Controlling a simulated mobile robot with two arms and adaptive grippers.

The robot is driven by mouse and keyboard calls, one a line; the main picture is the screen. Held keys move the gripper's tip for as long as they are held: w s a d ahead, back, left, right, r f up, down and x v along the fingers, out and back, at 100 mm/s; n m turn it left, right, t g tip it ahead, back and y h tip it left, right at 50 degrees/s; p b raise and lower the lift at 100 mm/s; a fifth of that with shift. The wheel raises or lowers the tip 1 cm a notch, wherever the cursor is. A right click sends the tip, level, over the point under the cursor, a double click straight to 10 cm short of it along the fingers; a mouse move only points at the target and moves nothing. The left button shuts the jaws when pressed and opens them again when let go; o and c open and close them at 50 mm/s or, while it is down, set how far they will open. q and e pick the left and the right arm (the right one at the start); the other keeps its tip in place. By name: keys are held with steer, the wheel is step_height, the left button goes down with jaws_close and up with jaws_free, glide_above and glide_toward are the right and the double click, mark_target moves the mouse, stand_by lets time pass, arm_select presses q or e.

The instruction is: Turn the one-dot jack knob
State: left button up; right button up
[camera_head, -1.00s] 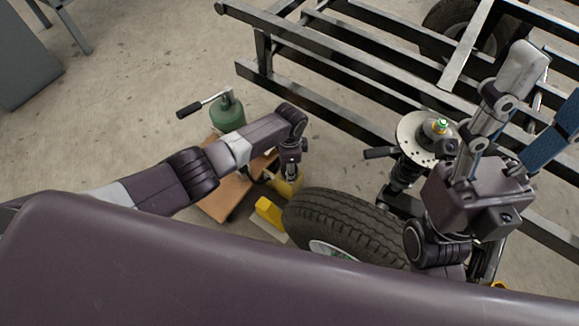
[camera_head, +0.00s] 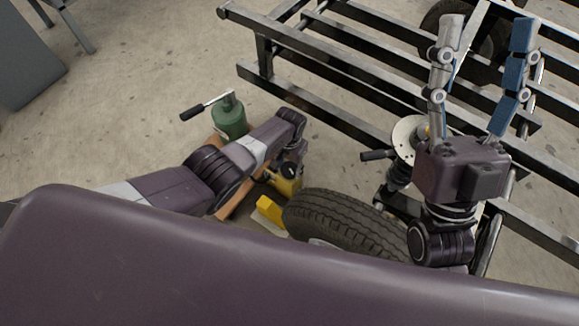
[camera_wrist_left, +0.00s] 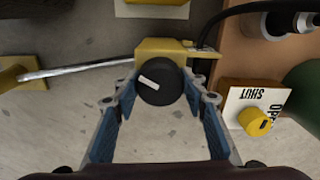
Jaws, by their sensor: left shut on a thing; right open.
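A black round knob (camera_wrist_left: 160,82) with a white bar sits on a yellow jack body (camera_wrist_left: 160,50) in the left wrist view. The knob (camera_head: 289,171) and yellow body also show small in the head view, just below my left wrist. My left gripper (camera_wrist_left: 159,84) is shut on the knob, with a finger on either side. Its fingers are mostly hidden in the head view. I cannot make out any dot mark. My right gripper (camera_head: 488,27) is open and empty, its fingers pointing up over the frame.
A tyre (camera_head: 345,220) lies right of the jack. A green cylinder (camera_head: 229,121) with a lever handle stands behind my left arm. A yellow knob (camera_wrist_left: 257,122) sits by an OPEN/SHUT label. A metal frame (camera_head: 330,100) and a brake disc (camera_head: 408,130) stand at the right.

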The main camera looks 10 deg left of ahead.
arm_select(q)
steer(key=n, duration=0.2)
steer(key=shift+n, duration=0.4)
steer(key=n, duration=0.2)
steer(key=shift+n, duration=0.4)
steer(key=n, duration=0.5)
steer(key=shift+p, duration=0.35)
steer(key=n, duration=0.7)
steer(key=shift+n, duration=0.3)
steer(key=n, duration=0.2)
steer(key=shift+n, duration=2.1)
arm_select(e)
steer(key=shift+w+a+f+g+h, duration=0.15)
steer(key=shift+w+f+g, duration=0.2)
steer(key=shift+w+f, duration=0.25)
steer(key=shift+w+a+f+g+h, duration=0.15)
steer(key=shift+w+f+g, duration=0.2)
steer(key=shift+w, duration=0.35)
arm_select(q)
steer(key=shift+a, duration=0.1)
